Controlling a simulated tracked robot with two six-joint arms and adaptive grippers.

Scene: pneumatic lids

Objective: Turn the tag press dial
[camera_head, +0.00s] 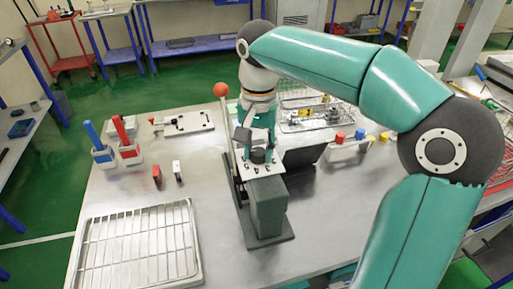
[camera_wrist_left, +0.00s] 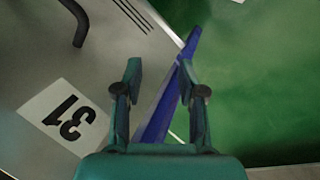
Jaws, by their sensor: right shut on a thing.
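The tag press (camera_head: 268,208) is a dark grey-green block on a flat base in the middle of the metal table, with a tall lever topped by a red ball (camera_head: 221,90). A pale plate with dark marks lies on top of it. The dark round dial (camera_head: 258,156) sits on this plate. My right gripper (camera_head: 257,143) comes down from above onto the dial and is shut on it; the gripper's fingers partly hide the contact. In the left wrist view my left gripper (camera_wrist_left: 160,68) is open and empty. It is not visible in the head view.
A wire rack tray (camera_head: 135,248) lies at the front left. Red and blue handled holders (camera_head: 128,150), small red and white pieces, and a flat plate (camera_head: 183,123) stand left of the press. Another wire basket is behind it. The left wrist view shows a "31" label (camera_wrist_left: 68,118).

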